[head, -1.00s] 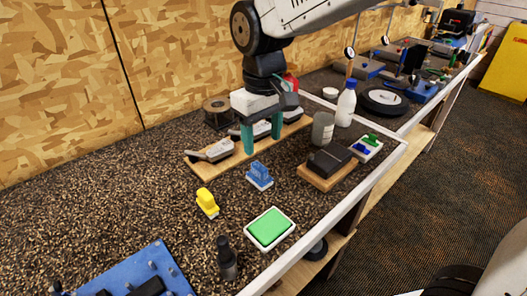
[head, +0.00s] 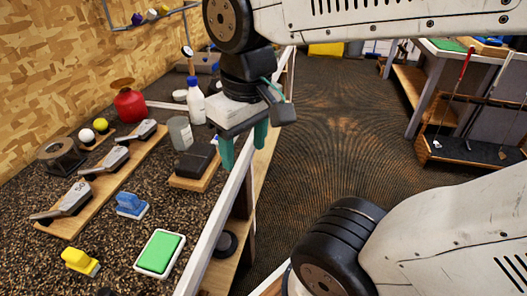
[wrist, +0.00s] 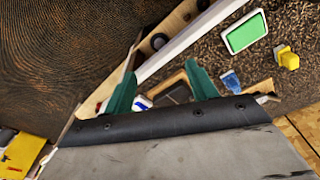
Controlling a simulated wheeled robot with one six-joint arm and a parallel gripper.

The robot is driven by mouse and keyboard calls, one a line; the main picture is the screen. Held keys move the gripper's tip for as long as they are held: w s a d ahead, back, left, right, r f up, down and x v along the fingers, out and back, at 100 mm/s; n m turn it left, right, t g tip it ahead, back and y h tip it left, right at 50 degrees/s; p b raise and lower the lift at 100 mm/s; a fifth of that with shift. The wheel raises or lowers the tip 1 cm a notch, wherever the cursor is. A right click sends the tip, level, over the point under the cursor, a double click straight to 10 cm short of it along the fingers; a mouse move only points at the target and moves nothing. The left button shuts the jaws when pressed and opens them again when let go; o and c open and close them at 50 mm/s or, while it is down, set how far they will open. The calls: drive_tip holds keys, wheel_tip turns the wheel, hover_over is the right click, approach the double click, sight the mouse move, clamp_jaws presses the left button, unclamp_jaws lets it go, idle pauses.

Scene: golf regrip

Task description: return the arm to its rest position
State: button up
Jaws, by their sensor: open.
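My gripper (head: 243,158) has green fingers spread apart with nothing between them in the head view. It hangs near the bench's white front edge, right of a black block on a wooden base (head: 197,163). In the wrist view my gripper's two green fingers (wrist: 163,92) are apart, with the bench edge and the floor beyond them. My arm spans the top of the head view, and another part of it fills the lower right.
On the bench are a green pad (head: 160,253), a blue stamp (head: 131,205), a yellow stamp (head: 80,262), club heads on a board (head: 100,178), a white bottle (head: 196,100), a grey can (head: 180,132) and a red flask (head: 129,103). The floor (head: 340,140) right of the bench is clear.

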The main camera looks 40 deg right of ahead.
drive_tip(key=shift+s+d+f+m, duration=0.25)
drive_tip(key=shift+s+d, duration=0.2)
drive_tip(key=shift+s, duration=0.35)
drive_tip(key=shift+s+d+f+m, duration=0.25)
drive_tip(key=shift+s+d, duration=0.2)
drive_tip(key=shift+s, duration=0.3)
